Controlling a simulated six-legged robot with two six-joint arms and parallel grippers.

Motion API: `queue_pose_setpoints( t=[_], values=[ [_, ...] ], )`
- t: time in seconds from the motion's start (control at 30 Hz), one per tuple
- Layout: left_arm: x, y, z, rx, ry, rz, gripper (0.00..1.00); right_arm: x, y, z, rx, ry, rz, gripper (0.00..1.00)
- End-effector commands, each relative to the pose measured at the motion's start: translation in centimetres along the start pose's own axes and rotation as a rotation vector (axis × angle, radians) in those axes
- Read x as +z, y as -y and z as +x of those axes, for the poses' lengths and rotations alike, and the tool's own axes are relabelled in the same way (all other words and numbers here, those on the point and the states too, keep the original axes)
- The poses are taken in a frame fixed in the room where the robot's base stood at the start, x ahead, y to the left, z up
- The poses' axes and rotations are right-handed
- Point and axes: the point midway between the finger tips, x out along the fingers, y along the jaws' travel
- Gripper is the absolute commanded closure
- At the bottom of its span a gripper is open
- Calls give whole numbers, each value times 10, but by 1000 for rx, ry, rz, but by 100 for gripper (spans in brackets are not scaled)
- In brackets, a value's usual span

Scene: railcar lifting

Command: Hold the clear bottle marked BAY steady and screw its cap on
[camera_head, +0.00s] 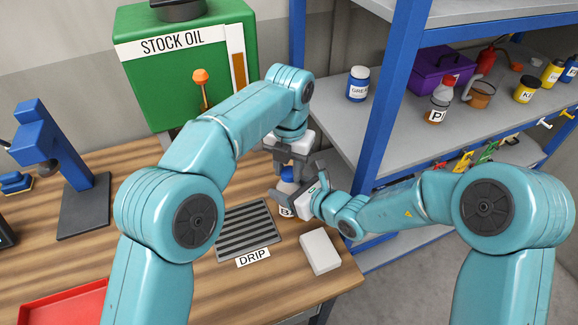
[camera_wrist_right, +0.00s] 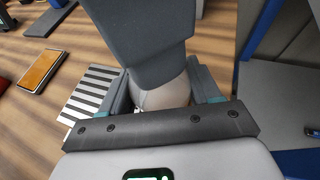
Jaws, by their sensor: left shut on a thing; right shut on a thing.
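The clear bottle (camera_head: 287,188) stands upright at the right end of the bench, beside the drip grille; only the letter B of its label shows. My right gripper (camera_head: 292,200) is shut around the bottle's body. The bottle (camera_wrist_right: 168,95) also shows between the right jaws in the right wrist view. My left gripper (camera_head: 288,166) is above it, pointing down and shut on the blue cap (camera_head: 288,173). The cap is at the bottle's top; I cannot tell how far it is seated. In the right wrist view, a dark grey left finger hides the bottle's top.
The drip grille (camera_head: 233,233) lies left of the bottle, and a white block (camera_head: 320,251) lies in front. The green STOCK OIL tank (camera_head: 165,75) is behind. A blue-framed shelf (camera_head: 388,90) rises close on the right. A blue press-like stand (camera_head: 62,150) is far left.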

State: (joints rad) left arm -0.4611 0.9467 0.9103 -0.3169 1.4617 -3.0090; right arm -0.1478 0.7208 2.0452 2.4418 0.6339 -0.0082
Motion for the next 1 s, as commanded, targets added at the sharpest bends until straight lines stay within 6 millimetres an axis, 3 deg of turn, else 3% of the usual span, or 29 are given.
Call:
queue_pose_setpoints(
  t=[0.23, 0.27, 0.3, 0.33, 0.63, 0.73, 0.87, 1.0],
  values=[
    [0, 0, -1, -1, 0, 4, 93, 0, 0, 0, -1, -1, 1, 100],
    [0, 0, -1, -1, 0, 3, 58, 0, 0, 0, -1, -1, 1, 100],
    [0, 0, -1, -1, 0, 3, 45, 0, 0, 0, -1, -1, 1, 100],
    [0, 0, 0, -1, 0, 3, 39, 0, 0, 0, -1, -1, 1, 100],
    [0, 0, 0, 0, 0, -9, 42, 0, 0, 0, 0, 0, 0, 100],
    [1, 0, -2, 0, 1, -86, 42, 0, 0, 0, 0, 0, 0, 100],
    [2, 0, -7, 1, 2, -333, 42, 0, 0, 0, 0, 0, 0, 100],
    [4, 0, -14, 2, 3, -715, 42, 0, 0, 0, 0, 0, 0, 100]
  ],
)
